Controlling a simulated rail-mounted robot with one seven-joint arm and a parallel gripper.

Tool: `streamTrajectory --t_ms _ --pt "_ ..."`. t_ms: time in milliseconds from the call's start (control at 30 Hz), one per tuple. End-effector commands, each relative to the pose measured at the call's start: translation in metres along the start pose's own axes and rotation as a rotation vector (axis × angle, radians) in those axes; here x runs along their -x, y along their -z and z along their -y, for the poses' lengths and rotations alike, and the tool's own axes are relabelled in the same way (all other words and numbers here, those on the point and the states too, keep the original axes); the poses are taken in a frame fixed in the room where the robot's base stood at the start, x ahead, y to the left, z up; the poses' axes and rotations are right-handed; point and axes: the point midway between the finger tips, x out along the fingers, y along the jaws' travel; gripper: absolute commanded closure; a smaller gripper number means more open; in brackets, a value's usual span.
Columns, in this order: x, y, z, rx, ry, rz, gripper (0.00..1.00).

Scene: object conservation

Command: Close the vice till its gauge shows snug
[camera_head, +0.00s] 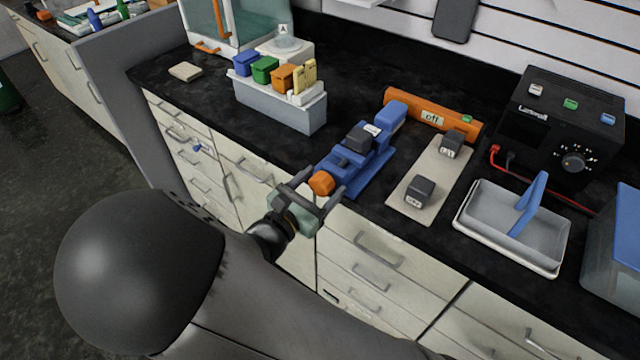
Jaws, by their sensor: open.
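The blue vice (374,170) sits on the black bench near its front edge, with an orange knob (321,183) at its near end. A dark grey block (359,138) shows at the middle of the vice, by its jaws. A small white label or dial (373,130) sits beside it, too small to read. My gripper (327,180) is open at the front of the vice. Its two fingers reach to either side of the orange knob. I cannot tell whether they touch it.
An orange bar with a display reading "off" (432,118) lies behind the vice. A beige mat (408,204) with two dark blocks lies to the right, then a grey tray (490,232) and a black power unit (540,130). A grey rack (275,105) with coloured boxes stands left.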

Motion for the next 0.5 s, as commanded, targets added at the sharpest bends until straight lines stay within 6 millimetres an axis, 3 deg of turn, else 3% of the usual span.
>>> streamTrajectory --t_ms 200,367,500 --pt "-0.0004 0.0 0.0 0.0 0.0 0.0 0.34" --pt "-0.0003 -0.0001 0.0 0.0 0.0 0.0 0.76" --pt "-0.0004 -0.0003 0.0001 -0.005 0.001 0.0 0.79"
